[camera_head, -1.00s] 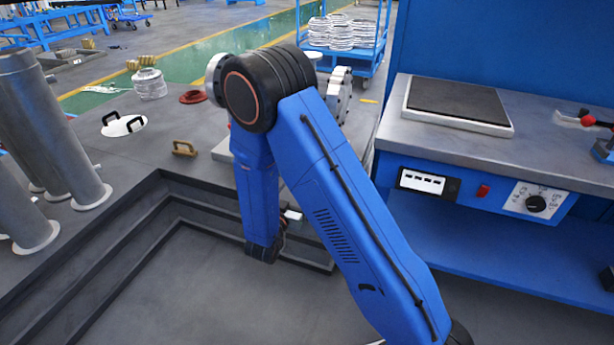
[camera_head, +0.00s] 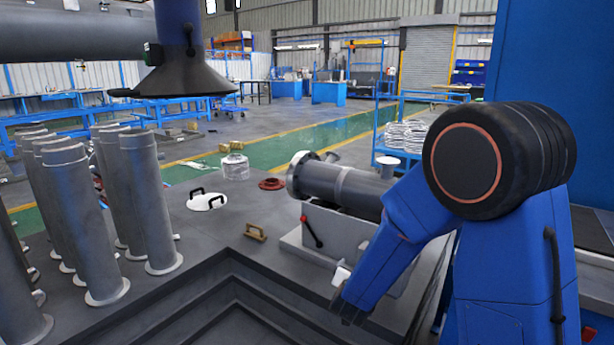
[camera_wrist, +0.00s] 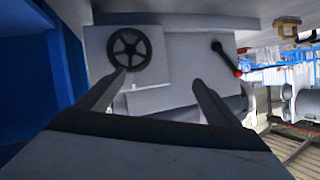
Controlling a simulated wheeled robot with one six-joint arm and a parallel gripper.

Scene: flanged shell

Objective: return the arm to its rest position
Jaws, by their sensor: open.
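My blue arm (camera_head: 505,270) stands folded at the right of the head view, its dark elbow joint high and its forearm slanting down to the left. Its lower end is near the grey fixture, and the gripper itself is not clear there. In the wrist view my gripper (camera_wrist: 160,78) is open, with two grey fingers apart and nothing between them. A grey flanged shell (camera_head: 338,184) lies horizontally on the fixture (camera_head: 335,233) in the head view. The fixture's handwheel (camera_wrist: 129,48) and red-knobbed lever (camera_wrist: 226,58) show in the wrist view beyond the fingertips.
Several upright grey flanged tubes (camera_head: 135,195) stand on the bench at the left. A white lid with black handles (camera_head: 207,201), a brown handle (camera_head: 255,232) and a red ring (camera_head: 271,184) lie on the bench. A dark extraction hood (camera_head: 184,75) hangs above.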

